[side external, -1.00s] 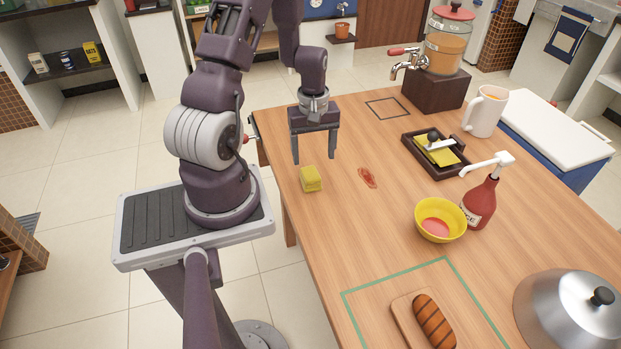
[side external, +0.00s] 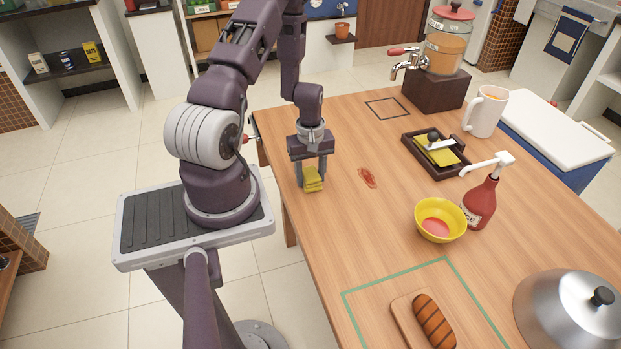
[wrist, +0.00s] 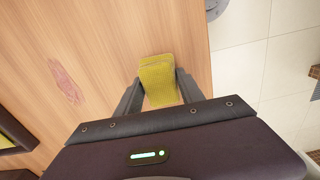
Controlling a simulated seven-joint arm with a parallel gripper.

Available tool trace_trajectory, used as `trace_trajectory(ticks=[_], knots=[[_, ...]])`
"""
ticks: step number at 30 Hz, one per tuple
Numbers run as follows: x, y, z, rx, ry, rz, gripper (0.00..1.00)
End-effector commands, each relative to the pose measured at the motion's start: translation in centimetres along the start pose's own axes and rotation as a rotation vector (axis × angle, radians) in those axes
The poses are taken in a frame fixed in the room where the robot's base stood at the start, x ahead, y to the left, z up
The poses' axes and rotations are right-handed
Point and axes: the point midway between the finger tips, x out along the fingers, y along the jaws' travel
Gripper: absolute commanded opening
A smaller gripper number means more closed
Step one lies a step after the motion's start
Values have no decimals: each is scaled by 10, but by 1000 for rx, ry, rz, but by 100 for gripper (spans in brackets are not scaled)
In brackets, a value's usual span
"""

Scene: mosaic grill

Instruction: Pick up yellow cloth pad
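The yellow cloth pad (side external: 313,182) is at the near-left part of the wooden table, close to its left edge. It appears to rest on the tabletop. My gripper (side external: 312,173) points straight down over it, with one finger on each side. The fingers are drawn in against the pad's sides, and the pad looks slightly pinched. In the wrist view the pad (wrist: 160,82) sits between the two fingers (wrist: 158,92), filling the gap. The fingers hide part of its sides.
A red sauce smear (side external: 367,177) lies just right of the pad. Further right are a dark tray (side external: 410,150), a yellow bowl (side external: 440,232) and a red pump bottle (side external: 480,203). A drink dispenser (side external: 440,55) stands at the back.

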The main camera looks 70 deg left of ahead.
Motion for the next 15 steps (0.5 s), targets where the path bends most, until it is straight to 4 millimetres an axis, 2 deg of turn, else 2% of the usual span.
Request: trace_trajectory(ticks=[1,3,11,15], knots=[[0,0,0,0,0,0,18],[0,0,0,0,0,0,6],[-4,0,0,0,1,0,6],[-26,1,-1,0,3,2,6]])
